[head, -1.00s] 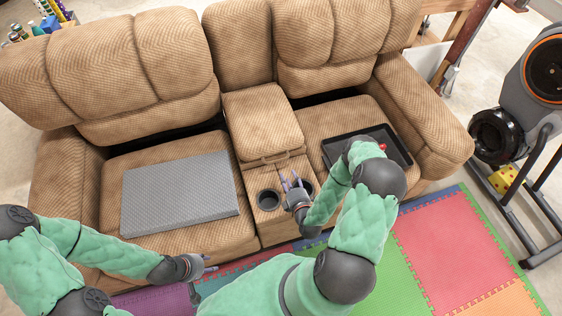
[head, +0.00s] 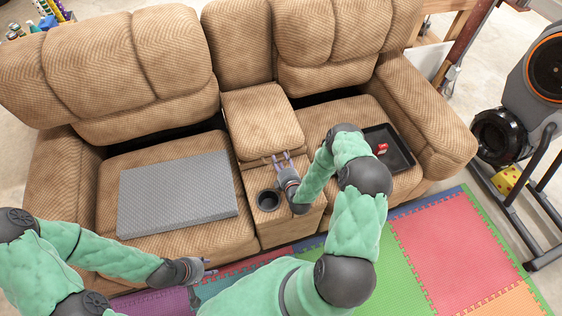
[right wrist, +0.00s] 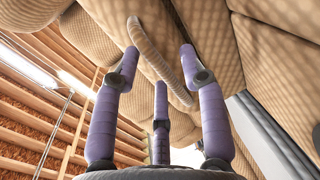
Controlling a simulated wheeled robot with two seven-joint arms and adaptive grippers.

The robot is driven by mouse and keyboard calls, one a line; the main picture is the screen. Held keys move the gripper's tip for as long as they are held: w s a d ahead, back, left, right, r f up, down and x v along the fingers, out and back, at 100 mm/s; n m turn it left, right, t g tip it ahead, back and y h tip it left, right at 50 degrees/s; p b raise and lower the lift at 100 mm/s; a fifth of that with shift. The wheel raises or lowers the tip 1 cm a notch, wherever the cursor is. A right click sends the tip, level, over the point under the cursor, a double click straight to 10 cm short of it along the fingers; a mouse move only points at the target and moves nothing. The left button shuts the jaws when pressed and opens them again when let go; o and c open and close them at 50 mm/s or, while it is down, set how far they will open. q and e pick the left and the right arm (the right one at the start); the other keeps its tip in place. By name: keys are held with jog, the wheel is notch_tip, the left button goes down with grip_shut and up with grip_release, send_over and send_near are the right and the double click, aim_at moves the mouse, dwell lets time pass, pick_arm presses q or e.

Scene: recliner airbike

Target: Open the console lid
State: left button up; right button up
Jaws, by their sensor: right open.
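The console lid (head: 262,122) is a tan padded block between the two sofa seats, and it lies closed. A curved tan strap handle (right wrist: 158,62) on its front shows in the right wrist view between and beyond my fingers. My right gripper (head: 281,157) is open at the front edge of the lid, by the strap. In the right wrist view its purple fingers (right wrist: 160,68) are spread around the strap and hold nothing; contact cannot be told. My left gripper (head: 207,266) is low in front of the left seat, empty, with its fingertips apart.
The console has a dark cup holder (head: 268,200); my right arm hides the area beside it. A grey ridged board (head: 178,193) lies on the left seat. A black tray (head: 398,158) with a red object (head: 381,149) lies on the right seat. Sofa backrests stand behind the lid.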

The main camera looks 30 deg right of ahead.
grip_shut()
jog(key=shift+r, duration=0.1)
